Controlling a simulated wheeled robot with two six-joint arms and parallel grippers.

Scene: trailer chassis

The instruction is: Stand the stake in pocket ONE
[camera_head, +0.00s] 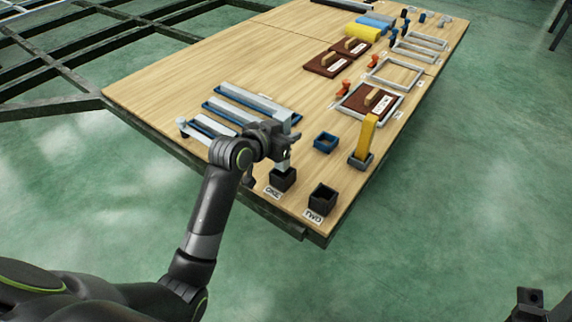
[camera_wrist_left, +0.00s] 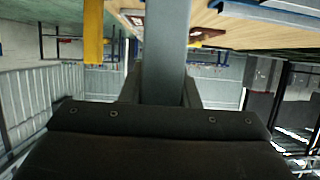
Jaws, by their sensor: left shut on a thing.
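My left gripper (camera_head: 284,148) is shut on a grey stake (camera_head: 284,163), low over the table's near corner. Below the jaws the stake shows as a short upright length at the mouth of the black pocket ONE (camera_head: 283,181). I cannot tell whether its end is inside or just above the mouth. In the left wrist view the stake (camera_wrist_left: 166,50) runs up from between the fingers. Pocket TWO (camera_head: 322,199) is black and empty, to the right. The dark part at the bottom right edge seems to be my right gripper (camera_head: 530,298); its jaws are unclear.
A yellow stake (camera_head: 366,135) stands in a grey pocket, with an empty blue pocket (camera_head: 325,142) to its left. Grey bars and blue trays (camera_head: 245,106) lie behind my left gripper. Brown boards (camera_head: 325,64) and frames lie farther back. The table edge is close by pocket TWO.

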